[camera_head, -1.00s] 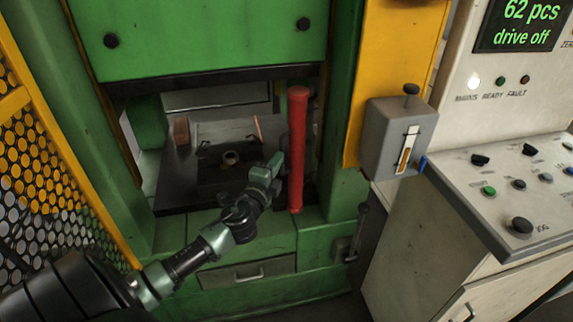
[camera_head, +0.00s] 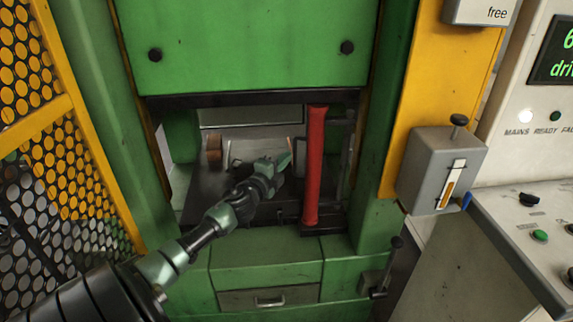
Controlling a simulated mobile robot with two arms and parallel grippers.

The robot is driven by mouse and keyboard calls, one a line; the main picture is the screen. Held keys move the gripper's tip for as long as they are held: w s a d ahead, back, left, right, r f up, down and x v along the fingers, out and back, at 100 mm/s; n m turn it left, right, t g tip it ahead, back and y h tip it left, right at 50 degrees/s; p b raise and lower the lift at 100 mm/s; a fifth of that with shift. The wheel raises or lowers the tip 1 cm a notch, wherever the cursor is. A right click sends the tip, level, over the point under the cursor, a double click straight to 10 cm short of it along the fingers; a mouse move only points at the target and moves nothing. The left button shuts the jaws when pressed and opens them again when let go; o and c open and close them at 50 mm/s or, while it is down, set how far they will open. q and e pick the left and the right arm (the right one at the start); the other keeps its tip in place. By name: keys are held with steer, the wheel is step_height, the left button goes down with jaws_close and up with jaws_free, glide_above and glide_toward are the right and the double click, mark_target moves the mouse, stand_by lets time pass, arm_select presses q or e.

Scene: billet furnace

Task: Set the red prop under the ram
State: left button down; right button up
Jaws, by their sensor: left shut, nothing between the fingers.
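The red prop (camera_head: 314,165) stands upright at the right side of the press opening. Its top is at the lower edge of the green ram (camera_head: 245,45), and its foot is on the dark ledge at the front right. I cannot tell whether its top touches the ram. My left gripper (camera_head: 284,164) is just left of the prop, inside the opening and in front of the press bed (camera_head: 205,190). It is shut and empty, and a small gap shows between it and the prop. My right gripper is not in view.
A yellow mesh guard (camera_head: 60,120) stands at the left. A grey lever box (camera_head: 440,170) is on the yellow post at the right, with the control desk (camera_head: 530,220) beyond it. A drawer (camera_head: 268,298) is below the bed. A green column bounds the opening's right side.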

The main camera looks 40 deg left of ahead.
arm_select(q)
steer(key=shift+w+a, duration=0.35)
steer(key=shift+a, duration=0.05)
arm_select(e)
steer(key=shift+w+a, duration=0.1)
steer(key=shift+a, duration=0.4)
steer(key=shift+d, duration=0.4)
